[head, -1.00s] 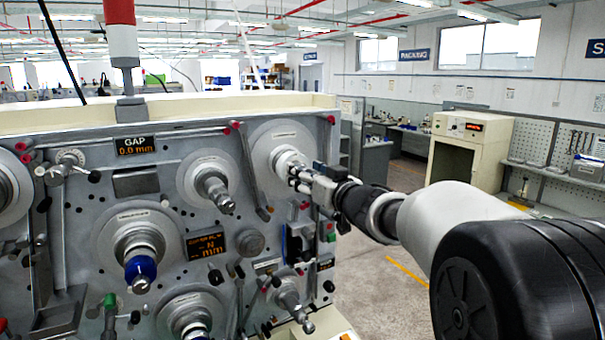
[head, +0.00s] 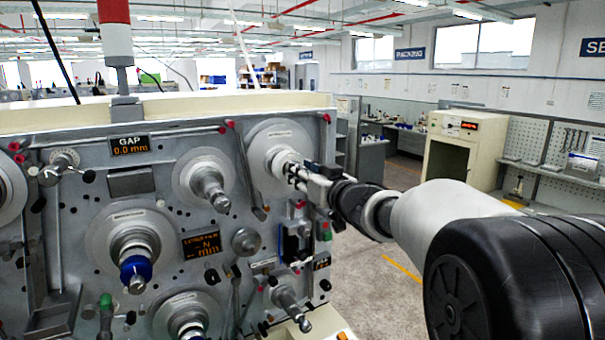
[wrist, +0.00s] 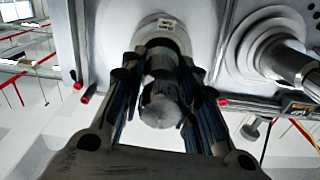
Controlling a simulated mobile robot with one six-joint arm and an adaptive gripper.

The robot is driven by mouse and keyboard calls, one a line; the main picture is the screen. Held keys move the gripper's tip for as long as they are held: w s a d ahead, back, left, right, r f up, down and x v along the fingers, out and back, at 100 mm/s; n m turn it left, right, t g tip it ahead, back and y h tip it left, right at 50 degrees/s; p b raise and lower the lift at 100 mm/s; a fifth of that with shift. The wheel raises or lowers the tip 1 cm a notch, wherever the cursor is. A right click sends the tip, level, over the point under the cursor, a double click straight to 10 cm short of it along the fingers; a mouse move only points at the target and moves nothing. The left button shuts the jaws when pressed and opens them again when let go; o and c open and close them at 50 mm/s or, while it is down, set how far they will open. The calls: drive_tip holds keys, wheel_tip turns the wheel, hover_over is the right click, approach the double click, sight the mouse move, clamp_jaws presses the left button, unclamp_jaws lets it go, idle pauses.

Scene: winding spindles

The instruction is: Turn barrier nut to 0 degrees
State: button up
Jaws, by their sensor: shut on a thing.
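The machine's grey front panel (head: 75,230) carries several spindles on round flanges. My gripper (head: 297,175) is at the upper right spindle (head: 281,160) in the head view. In the wrist view my gripper (wrist: 165,95) has one finger on each side of a dark, round-ended nut on this spindle (wrist: 160,100), and it is shut on it. A pale flange with a small label (wrist: 167,22) lies behind the nut. Which nut is the barrier nut cannot be read. The nut's turn angle cannot be told. In the head view the fingers partly hide the spindle end.
A neighbouring spindle (head: 207,182) stands left of the gripped one. A spindle with a blue collar (head: 136,268) is lower left. Small red-tipped pins (head: 327,118) stick out near the panel's edge. The GAP display (head: 130,145) reads 0.0 mm. Open floor lies right of the machine.

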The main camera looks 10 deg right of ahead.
drive_tip(key=shift+n, duration=0.4)
drive_tip(key=n+b, duration=0.2)
drive_tip(key=n, duration=0.2)
drive_tip(key=shift+a+f+n, duration=0.1)
drive_tip(key=shift+n, duration=0.3)
drive_tip(key=n+b, duration=0.3)
drive_tip(key=n, duration=0.3)
drive_tip(key=n+b, duration=0.3)
drive_tip(key=n, duration=0.3)
drive_tip(key=shift+a+f+n, duration=0.1)
drive_tip(key=shift+f+n, duration=0.05)
drive_tip(key=shift+n, duration=0.25)
drive_tip(key=n+b, duration=0.2)
drive_tip(key=n, duration=0.3)
drive_tip(key=shift+b, duration=0.3)
drive_tip(key=shift+n, duration=0.4)
drive_tip(key=o, duration=1.1)
drive_tip(key=shift+c, duration=0.2)
